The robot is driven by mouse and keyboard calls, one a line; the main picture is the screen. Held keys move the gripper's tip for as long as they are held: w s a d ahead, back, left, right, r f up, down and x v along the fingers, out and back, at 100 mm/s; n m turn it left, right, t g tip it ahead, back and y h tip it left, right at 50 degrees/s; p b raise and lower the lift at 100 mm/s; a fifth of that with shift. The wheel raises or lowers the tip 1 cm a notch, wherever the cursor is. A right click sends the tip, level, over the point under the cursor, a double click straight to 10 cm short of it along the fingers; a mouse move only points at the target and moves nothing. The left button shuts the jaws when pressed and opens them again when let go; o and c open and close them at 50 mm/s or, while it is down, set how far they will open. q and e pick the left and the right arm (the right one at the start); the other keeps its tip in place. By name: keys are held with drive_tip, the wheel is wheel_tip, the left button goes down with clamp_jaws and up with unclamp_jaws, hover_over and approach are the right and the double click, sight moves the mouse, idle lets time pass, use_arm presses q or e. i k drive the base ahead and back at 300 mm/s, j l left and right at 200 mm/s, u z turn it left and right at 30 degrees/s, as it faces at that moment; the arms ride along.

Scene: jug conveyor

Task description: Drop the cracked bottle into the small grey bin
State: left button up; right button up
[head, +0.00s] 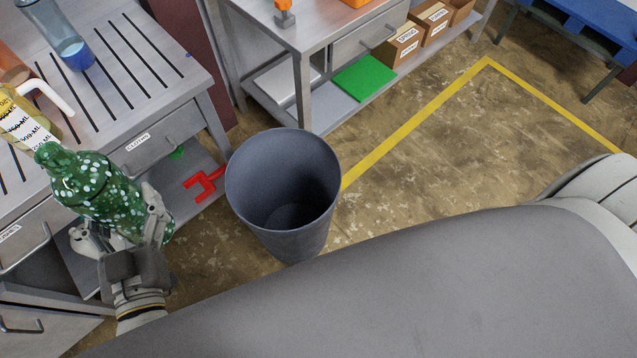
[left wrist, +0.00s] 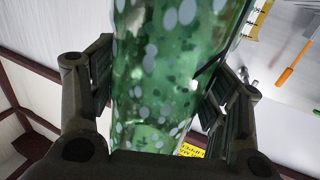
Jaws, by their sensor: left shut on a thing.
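A green bottle with pale speckles (head: 92,190) is held by my left gripper (head: 128,222) at the left of the head view. It is tilted, with its neck toward the upper left. In the left wrist view the bottle (left wrist: 160,75) fills the space between the two fingers of my left gripper (left wrist: 158,100). The speckles hide any crack. The small grey bin (head: 284,190) stands on the floor to the right of the bottle, and its open top shows an empty-looking inside. The bottle is apart from the bin. My right gripper is not in view.
A slatted metal table (head: 130,75) at the left carries a jug with a measuring label (head: 22,118) and a clear blue-based bottle (head: 62,38). A second metal bench (head: 300,30) stands behind the bin. Open floor with yellow lines (head: 430,110) lies to the right.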

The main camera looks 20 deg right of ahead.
sight(291, 218)
drive_tip(key=z, duration=0.35)
drive_tip(key=i+l+u, duration=0.25)
drive_tip(key=l, duration=0.4)
drive_tip(key=l+u, duration=0.2)
drive_tip(key=l, duration=0.4)
